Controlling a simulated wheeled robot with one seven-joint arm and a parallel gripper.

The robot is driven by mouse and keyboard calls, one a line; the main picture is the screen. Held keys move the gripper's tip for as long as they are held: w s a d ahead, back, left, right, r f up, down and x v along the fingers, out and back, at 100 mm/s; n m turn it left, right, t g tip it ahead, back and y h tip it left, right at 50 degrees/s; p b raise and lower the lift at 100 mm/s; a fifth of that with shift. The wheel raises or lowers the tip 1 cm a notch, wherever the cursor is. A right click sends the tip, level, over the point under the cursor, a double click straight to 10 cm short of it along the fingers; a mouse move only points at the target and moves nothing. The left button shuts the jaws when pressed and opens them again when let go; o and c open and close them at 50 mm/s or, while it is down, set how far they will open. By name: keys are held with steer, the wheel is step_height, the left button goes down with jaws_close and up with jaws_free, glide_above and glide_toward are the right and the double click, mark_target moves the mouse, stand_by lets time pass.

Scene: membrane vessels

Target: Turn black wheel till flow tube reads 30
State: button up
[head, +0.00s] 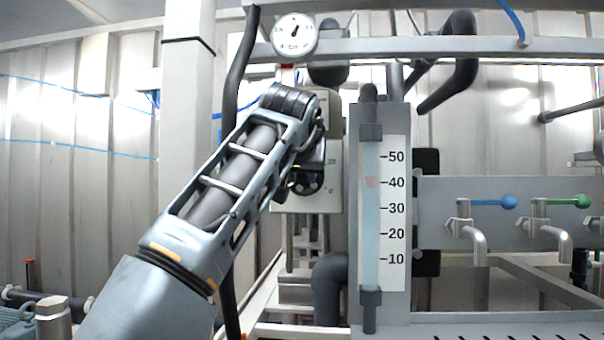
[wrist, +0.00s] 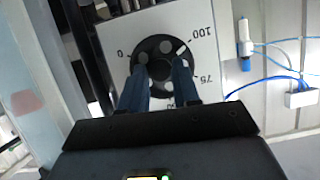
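The flow tube (head: 371,230) stands upright in the head view beside a scale marked 10 to 50. Its reddish float (head: 371,182) sits level with about 40. The black wheel (wrist: 160,46) is on a pale panel in the wrist view, with a white mark at its upper right, near the upside-down 100. In the head view the wheel (head: 306,184) is partly hidden by my arm. My gripper (wrist: 161,70) is at the wheel, its two blue fingers apart over the wheel's face, either side of its middle. Whether they press on it is unclear.
A round gauge (head: 295,34) is above my arm. To the right, a blue-handled tap (head: 487,202) and a green-handled tap (head: 560,202) stick out from a grey panel. A grey post (wrist: 35,95) stands left of the wheel in the wrist view.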

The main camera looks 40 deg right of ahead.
jaws_close()
steer(key=shift+s+d+f+m+t+y+b, duration=0.15)
steer(key=shift+m+t+y+b, duration=0.15)
steer(key=shift+m+t+b, duration=0.35)
steer(key=m+b, duration=0.1)
steer(key=m+t+y+b, duration=0.1)
steer(key=m, duration=0.1)
steer(key=shift+s+f+m+t+b, duration=0.1)
steer(key=shift+m+t+b, duration=0.15)
steer(key=shift+b, duration=0.05)
steer(key=m+t+b, duration=0.1)
steer(key=m+b, duration=0.1)
steer(key=m, duration=0.1)
steer(key=shift+d+f+t, duration=0.1)
steer(key=shift+t, duration=0.3)
steer(key=shift+m+t+b, duration=0.4)
steer(key=shift+m+b, duration=0.45)
steer(key=shift+m, duration=0.05)
steer(key=shift+s, duration=0.1)
